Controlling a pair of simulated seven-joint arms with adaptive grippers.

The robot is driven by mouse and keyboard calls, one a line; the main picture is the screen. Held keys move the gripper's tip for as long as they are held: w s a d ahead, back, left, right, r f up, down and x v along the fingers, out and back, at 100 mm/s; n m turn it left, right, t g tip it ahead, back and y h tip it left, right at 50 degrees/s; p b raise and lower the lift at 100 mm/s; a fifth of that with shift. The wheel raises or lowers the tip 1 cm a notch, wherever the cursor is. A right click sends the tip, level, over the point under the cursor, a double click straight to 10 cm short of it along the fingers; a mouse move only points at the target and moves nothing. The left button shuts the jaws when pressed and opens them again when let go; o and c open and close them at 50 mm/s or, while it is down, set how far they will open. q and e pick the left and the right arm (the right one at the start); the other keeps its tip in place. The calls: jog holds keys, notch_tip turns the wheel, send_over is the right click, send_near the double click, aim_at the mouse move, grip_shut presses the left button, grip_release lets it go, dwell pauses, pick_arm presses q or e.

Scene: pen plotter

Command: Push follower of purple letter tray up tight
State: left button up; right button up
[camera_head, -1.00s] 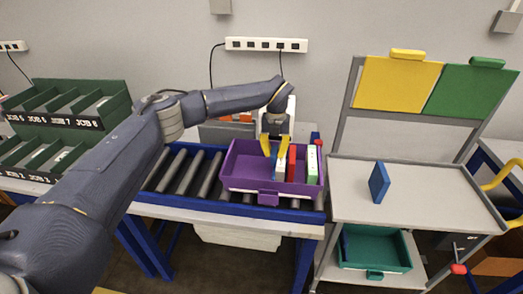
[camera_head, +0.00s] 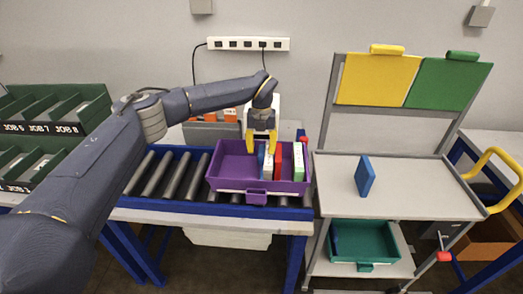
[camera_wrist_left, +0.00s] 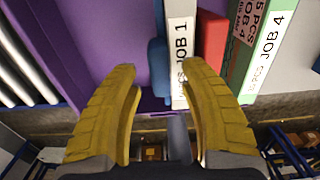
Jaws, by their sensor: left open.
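The purple letter tray (camera_head: 232,186) sits on the roller conveyor. In its right part stand a white JOB 1 piece (camera_head: 268,165), a red piece (camera_head: 278,160) and a white-and-green JOB 4 piece (camera_head: 298,160). A thin blue upright (camera_head: 261,157) stands at the left of the white piece; it also shows in the left wrist view (camera_wrist_left: 157,70). I cannot tell surely whether it is the follower. My left gripper (camera_head: 260,150) points down over the tray with yellow fingers apart. In the left wrist view its fingertips (camera_wrist_left: 160,72) frame the blue and white pieces; contact is unclear.
The left half of the tray is empty. A cart (camera_head: 335,195) at the right carries a blue upright piece (camera_head: 365,176), with a teal tray (camera_head: 365,262) below. Green job racks (camera_head: 50,125) stand at the far left, behind my left arm.

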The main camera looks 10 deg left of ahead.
pick_arm(q)
notch_tip(320, 180, up, 11)
dwell(0.4)
jog(key=shift+f, duration=0.1)
